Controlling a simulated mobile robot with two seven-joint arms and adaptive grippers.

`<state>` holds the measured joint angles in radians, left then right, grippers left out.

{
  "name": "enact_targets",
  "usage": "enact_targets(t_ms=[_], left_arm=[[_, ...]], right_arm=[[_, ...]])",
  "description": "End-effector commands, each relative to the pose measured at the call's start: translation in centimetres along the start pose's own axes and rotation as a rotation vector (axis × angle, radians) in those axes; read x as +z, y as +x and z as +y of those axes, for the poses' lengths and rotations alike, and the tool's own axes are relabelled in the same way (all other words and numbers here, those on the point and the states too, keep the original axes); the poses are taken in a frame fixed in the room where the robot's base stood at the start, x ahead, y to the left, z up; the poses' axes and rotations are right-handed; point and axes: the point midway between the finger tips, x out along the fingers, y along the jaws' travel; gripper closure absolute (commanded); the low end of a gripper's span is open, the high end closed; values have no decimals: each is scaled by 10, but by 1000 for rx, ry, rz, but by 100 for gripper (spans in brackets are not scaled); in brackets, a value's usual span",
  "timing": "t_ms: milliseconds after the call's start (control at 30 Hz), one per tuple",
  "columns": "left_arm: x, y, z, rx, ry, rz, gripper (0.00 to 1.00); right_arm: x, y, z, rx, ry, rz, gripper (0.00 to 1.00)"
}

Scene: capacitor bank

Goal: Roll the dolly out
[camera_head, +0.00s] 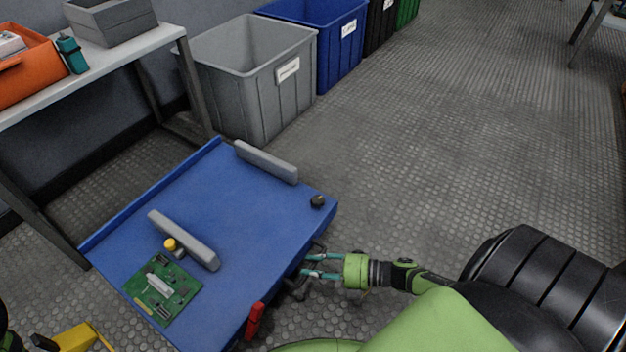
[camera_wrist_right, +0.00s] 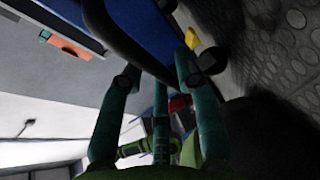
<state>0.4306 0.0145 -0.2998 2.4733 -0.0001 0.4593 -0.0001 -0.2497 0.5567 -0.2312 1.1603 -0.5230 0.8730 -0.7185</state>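The dolly (camera_head: 255,235) is a low blue platform on the floor, beside the workbench. It carries two grey bars (camera_head: 266,162), a green circuit board (camera_head: 162,291), a yellow-topped post (camera_head: 170,244) and a black knob (camera_head: 317,201). A dark handle (camera_head: 296,291) stands off its right edge. My right gripper (camera_head: 309,266) has its teal fingers at this handle. In the right wrist view the fingers (camera_wrist_right: 155,80) are spread, with the dark bar (camera_wrist_right: 125,45) crossing at their tips; whether they grip it is unclear. My left gripper is out of view.
A workbench (camera_head: 120,58) with an orange bin (camera_head: 28,72) stands at the left, its legs close to the dolly. Grey (camera_head: 240,95) and blue (camera_head: 325,65) bins line the wall beyond. A yellow object (camera_head: 75,340) is at bottom left. The floor (camera_head: 480,130) at right is clear.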

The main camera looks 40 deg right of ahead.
Motion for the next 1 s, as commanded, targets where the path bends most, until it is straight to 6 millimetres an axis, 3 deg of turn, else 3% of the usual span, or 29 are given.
enact_targets(t_ms=[267, 700, 1000], left_arm=[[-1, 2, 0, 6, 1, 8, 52], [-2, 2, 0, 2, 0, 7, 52], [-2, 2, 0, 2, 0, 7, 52]], right_arm=[[0, -8, 0, 0, 0, 0, 68], [0, -95, -1, -2, 0, 0, 68], [0, -120, 0, 1, 0, -1, 68]])
